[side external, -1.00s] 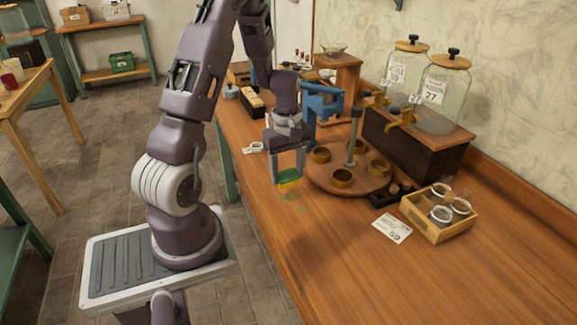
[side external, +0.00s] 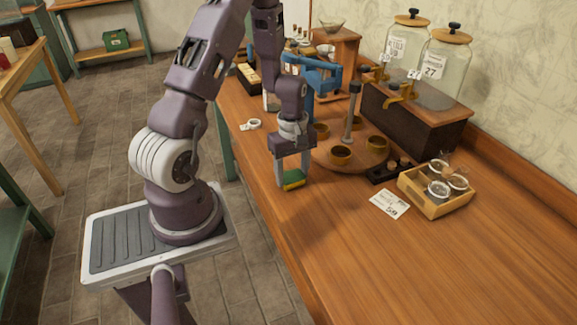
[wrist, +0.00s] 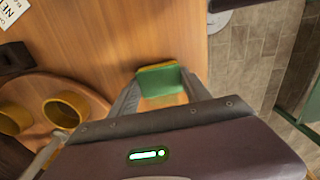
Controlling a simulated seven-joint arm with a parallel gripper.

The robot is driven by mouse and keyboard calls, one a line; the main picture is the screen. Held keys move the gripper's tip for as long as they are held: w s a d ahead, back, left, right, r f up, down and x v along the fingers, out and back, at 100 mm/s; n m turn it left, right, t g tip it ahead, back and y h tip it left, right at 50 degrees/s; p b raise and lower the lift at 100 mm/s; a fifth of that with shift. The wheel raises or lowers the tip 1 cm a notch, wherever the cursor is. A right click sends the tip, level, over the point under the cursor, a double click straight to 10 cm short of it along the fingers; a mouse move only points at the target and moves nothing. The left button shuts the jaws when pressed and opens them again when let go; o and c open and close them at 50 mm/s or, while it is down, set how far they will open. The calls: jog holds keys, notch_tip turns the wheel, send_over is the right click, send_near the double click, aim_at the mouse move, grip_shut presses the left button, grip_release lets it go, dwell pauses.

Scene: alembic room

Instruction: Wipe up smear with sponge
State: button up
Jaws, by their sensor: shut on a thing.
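A small sponge, green with a yellow layer, (side external: 293,181) is held between the fingers of my gripper (side external: 291,178), low at the near left edge of the wooden counter. In the wrist view the sponge (wrist: 160,80) sits between both fingertips of my gripper (wrist: 161,92), with bare wood around it. It looks at or very near the counter surface; I cannot tell whether it touches. I cannot make out the smear now; the sponge covers about the place where faint marks showed earlier.
A round wooden stand with brass cups (side external: 340,155) is just right of my gripper. Farther right are a price card (side external: 390,204), a wooden crate of glass jars (side external: 437,205) and large dispensers (side external: 440,80). The front of the counter is clear.

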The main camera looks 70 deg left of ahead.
jog(key=a, duration=0.3)
jog(key=shift+a, duration=0.6)
jog(key=shift+r, duration=0.1)
jog(key=shift+w+d+f, duration=0.2)
jog(key=shift+w+d, duration=0.05)
jog(key=shift+d, duration=0.5)
jog(key=shift+w+d, duration=0.2)
jog(key=shift+d, duration=0.4)
jog(key=shift+w+d, duration=0.15)
jog(key=shift+d, duration=0.4)
jog(key=shift+a+r, duration=0.1)
jog(key=shift+a, duration=1.8)
jog(key=shift+d, duration=1.95)
jog(key=shift+s+a, duration=0.2)
jog(key=shift+a, duration=0.45)
jog(key=shift+s+a, duration=0.2)
jog(key=shift+a, duration=0.5)
jog(key=shift+s+a, duration=0.2)
jog(key=shift+a, duration=0.45)
jog(key=shift+d, duration=2.05)
jog(key=shift+a, duration=2.15)
jog(key=shift+w+d, duration=0.3)
jog(key=shift+d, duration=0.8)
jog(key=shift+w+d, duration=0.25)
jog(key=shift+d, duration=0.8)
jog(key=shift+r, duration=4.1)
